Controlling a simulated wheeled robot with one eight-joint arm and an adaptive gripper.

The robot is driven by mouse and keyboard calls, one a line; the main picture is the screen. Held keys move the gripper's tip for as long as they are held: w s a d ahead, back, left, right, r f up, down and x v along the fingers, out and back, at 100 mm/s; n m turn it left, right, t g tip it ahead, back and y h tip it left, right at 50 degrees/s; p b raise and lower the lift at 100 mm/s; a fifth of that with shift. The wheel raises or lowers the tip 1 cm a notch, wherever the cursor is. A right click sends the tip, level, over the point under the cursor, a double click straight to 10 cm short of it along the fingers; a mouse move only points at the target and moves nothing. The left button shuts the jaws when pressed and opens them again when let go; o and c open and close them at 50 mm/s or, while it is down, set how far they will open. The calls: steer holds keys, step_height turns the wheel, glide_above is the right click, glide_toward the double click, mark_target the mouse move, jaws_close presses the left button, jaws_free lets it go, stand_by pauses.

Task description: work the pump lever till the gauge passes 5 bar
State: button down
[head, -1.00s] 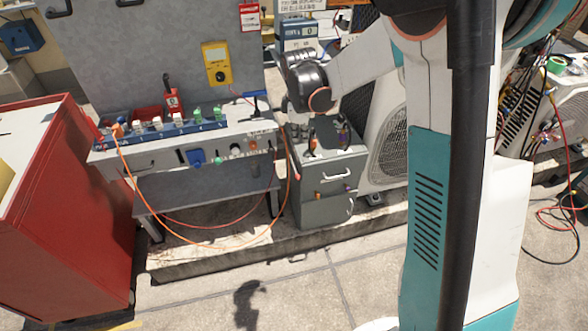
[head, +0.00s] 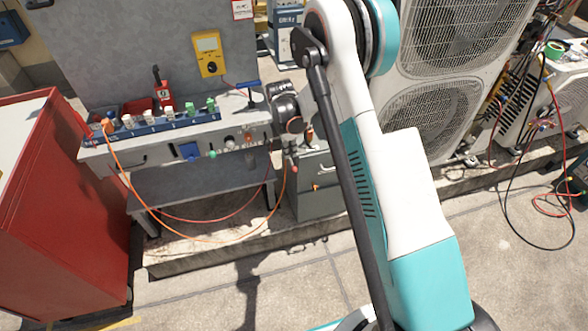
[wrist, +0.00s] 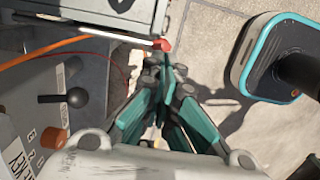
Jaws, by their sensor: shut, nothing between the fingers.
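A pale rod with a red tip, which looks like the pump lever (wrist: 112,41), sticks out past the bench edge in the wrist view. My gripper (wrist: 165,76) points toward the tip, its teal fingers drawn together and empty. The fingertips lie close to the red end; I cannot tell if they touch it. In the head view my wrist is at the bench's right end and hides most of the fingers. A black ball-knob handle (wrist: 76,98) also shows in the wrist view. I cannot make out a pressure gauge or its reading.
The grey bench (head: 165,139) carries a blue strip of valves and a yellow meter (head: 209,53) is behind it. An orange hose (head: 137,185) loops below. A red cabinet (head: 60,215) stands left, a grey drawer cabinet (head: 318,200) right. The front paving is clear.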

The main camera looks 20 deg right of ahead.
mark_target(292, 171)
steer(key=shift+d+f+b, duration=0.2)
steer(key=shift+f+b, duration=0.6)
steer(key=shift+f, duration=0.95)
steer(key=shift+d+f+b, duration=0.15)
steer(key=shift+f+b, duration=0.65)
steer(key=shift+f, duration=0.95)
steer(key=shift+f, duration=2.2)
steer(key=shift+a, duration=0.1)
